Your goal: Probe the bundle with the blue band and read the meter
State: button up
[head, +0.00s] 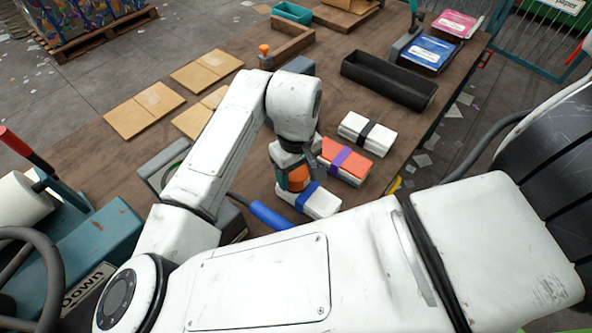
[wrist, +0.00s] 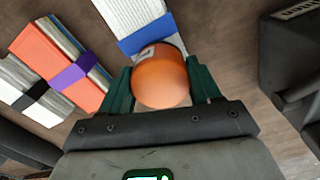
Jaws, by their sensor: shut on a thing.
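The bundle with the blue band (head: 322,204) is a stack of white paper on the table, below my gripper (head: 290,172). In the wrist view the blue band (wrist: 146,34) lies just beyond the gripped thing. My gripper (wrist: 160,78) is shut on a rounded orange probe (wrist: 160,84), held between its green fingers. The probe's far end is hidden, so I cannot tell whether it touches the bundle.
An orange bundle with a purple band (head: 345,160) and a white bundle with a black band (head: 367,133) lie close by. A long black tray (head: 389,80) stands behind them. Flat cardboard pieces (head: 145,108) lie at left. A blue handle (head: 270,216) is near my arm.

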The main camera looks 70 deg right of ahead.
jog(key=shift+r, duration=0.15)
notch_tip(320, 180, up, 8)
jog(key=p, duration=0.7)
jog(key=shift+p, duration=0.4)
jog(key=shift+f, duration=0.2)
dwell(0.4)
